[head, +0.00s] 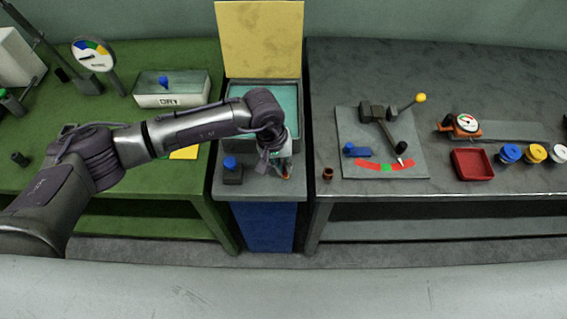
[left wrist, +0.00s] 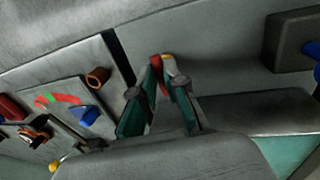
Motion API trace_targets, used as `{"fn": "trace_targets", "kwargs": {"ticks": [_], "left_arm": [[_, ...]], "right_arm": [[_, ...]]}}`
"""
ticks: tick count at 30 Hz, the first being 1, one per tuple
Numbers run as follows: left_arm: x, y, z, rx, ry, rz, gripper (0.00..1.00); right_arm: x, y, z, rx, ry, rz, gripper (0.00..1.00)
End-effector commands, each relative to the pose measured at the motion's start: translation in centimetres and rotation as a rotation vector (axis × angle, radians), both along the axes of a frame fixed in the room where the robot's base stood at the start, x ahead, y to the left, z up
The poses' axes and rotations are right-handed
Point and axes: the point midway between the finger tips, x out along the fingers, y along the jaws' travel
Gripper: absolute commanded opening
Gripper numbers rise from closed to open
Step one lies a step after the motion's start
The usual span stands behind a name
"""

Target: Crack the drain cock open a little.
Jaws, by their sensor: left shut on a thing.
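My left gripper (head: 278,165) reaches over the front of the narrow middle bench, just before a grey tank (head: 297,140) with teal contents. In the left wrist view the gripper (left wrist: 161,75) points at the bench top, its fingers closed together. A red piece (left wrist: 155,66) with a small orange-yellow bit shows between the fingertips; I take it to be the drain cock's handle. The fingers hide most of it, so its angle cannot be told. In the head view only specks of red and orange show below the gripper. My right gripper is not in view.
A dark block with a blue knob (head: 231,164) stands left of the gripper. A small brown cup (head: 327,173) stands at the right bench's edge, near a grey plate (head: 350,130) with a lever and a red-green scale. A yellow panel (head: 259,38) rises behind the tank.

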Motion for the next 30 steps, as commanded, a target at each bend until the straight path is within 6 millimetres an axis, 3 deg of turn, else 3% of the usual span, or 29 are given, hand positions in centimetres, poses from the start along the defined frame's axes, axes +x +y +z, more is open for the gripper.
{"fn": "trace_targets", "kwargs": {"ticks": [5,16,28,29,30], "left_arm": [[0.0,0.0,-0.2,0.001,0.0,0.013,0.0],[-0.1,-0.2,-0.5,-0.001,-0.003,0.321,0.0],[-0.2,-0.2,0.0,0.001,0.0,0.375,0.0],[-0.2,-0.2,0.0,0.001,0.0,0.374,0.15],[-0.2,-0.2,0.0,0.001,0.0,0.374,0.22]], "right_arm": [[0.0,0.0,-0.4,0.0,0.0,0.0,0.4],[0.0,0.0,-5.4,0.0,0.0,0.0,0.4],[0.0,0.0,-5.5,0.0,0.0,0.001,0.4],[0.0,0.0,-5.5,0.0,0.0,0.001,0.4],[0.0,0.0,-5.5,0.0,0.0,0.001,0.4]]}}
